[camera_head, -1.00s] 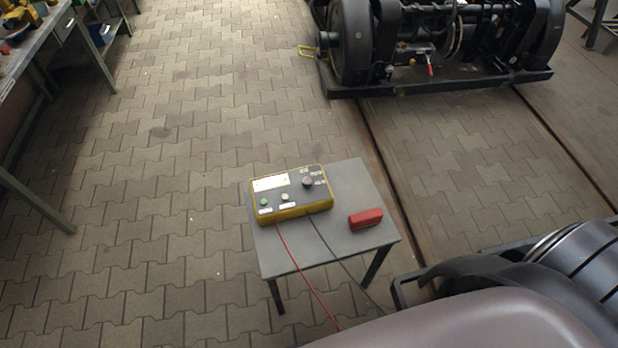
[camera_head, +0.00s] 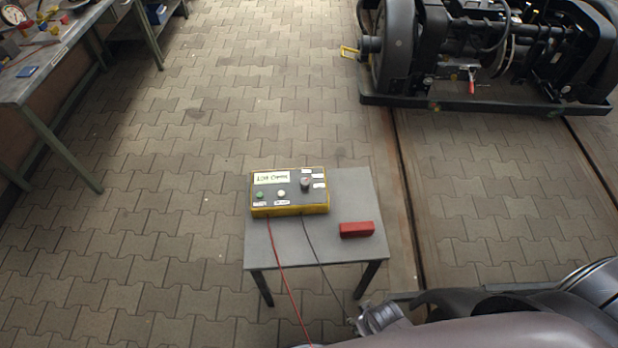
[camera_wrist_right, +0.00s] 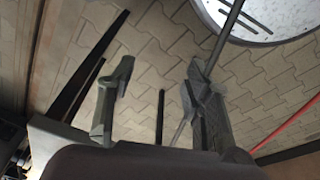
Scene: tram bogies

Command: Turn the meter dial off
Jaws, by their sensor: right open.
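The meter (camera_head: 290,209) is a yellow box with a dark top, lying on a small grey table in the head view. Its dial (camera_head: 305,184) is a dark round knob at the right of the top panel, with small white labels around it. The labels are too small to read. My right gripper (camera_head: 372,322) shows partly at the bottom of the head view, in front of the table and apart from the meter. In the right wrist view its two fingers (camera_wrist_right: 158,72) are spread with nothing held between them. My left gripper is in neither view.
A red block (camera_head: 357,230) lies on the grey table (camera_head: 350,190) right of the meter. A red cable (camera_head: 284,285) and a dark cable run from the meter down toward me. A black bogie (camera_head: 490,60) stands behind right; a workbench (camera_head: 60,60) stands at left.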

